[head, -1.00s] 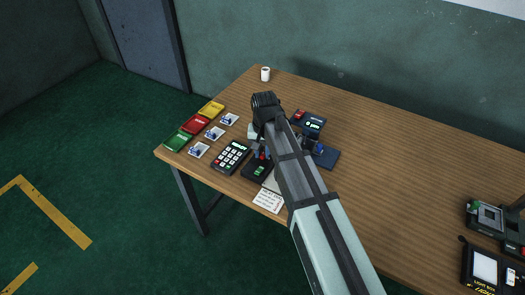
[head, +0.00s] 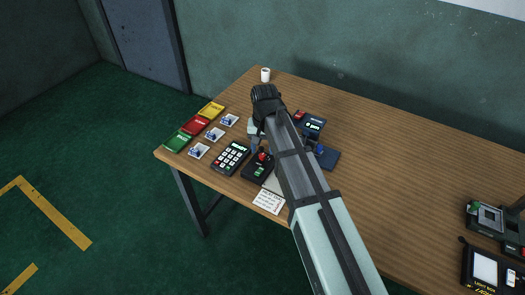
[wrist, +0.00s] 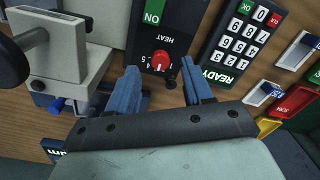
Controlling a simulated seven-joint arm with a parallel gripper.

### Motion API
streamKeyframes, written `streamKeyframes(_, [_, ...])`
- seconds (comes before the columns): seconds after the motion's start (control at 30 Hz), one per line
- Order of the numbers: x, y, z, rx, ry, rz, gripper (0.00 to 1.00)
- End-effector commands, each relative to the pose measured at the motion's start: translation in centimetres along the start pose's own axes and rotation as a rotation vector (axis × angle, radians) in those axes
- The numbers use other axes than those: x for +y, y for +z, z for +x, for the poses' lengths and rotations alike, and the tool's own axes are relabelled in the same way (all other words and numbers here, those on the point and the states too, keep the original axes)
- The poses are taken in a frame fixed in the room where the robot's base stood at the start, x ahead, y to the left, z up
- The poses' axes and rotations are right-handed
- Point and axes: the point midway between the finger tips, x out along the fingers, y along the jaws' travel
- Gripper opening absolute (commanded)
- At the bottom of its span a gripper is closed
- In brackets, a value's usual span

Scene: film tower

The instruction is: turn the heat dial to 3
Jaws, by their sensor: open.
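The heat dial is a red knob (wrist: 161,61) on a black box (wrist: 176,42) marked HEAT, with a green ON panel (wrist: 154,11). Small numbers ring the knob, but I cannot tell which one it points at. In the head view the red knob (head: 262,155) shows at the far end of the black box (head: 257,170). My gripper (wrist: 160,68) is open, with one blue finger on each side of the knob in the wrist view. I see gaps between fingers and knob. Its height above the box is unclear.
A keypad (head: 231,155) stands close left of the box. A grey device (wrist: 65,50) is close on the other side. Yellow, red and green trays (head: 193,125) and several small cards lie further left. A white cup (head: 265,74) stands at the back.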

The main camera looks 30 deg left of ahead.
Motion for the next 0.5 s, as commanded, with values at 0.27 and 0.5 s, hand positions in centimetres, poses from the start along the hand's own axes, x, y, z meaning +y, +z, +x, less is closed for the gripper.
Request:
streamKeyframes(0.27, [0.0, -0.1, -4.8, 0.002, -0.001, 0.000, 0.51])
streamKeyframes(0.5, [0.0, -0.1, -8.5, 0.003, -0.001, 0.000, 0.51])
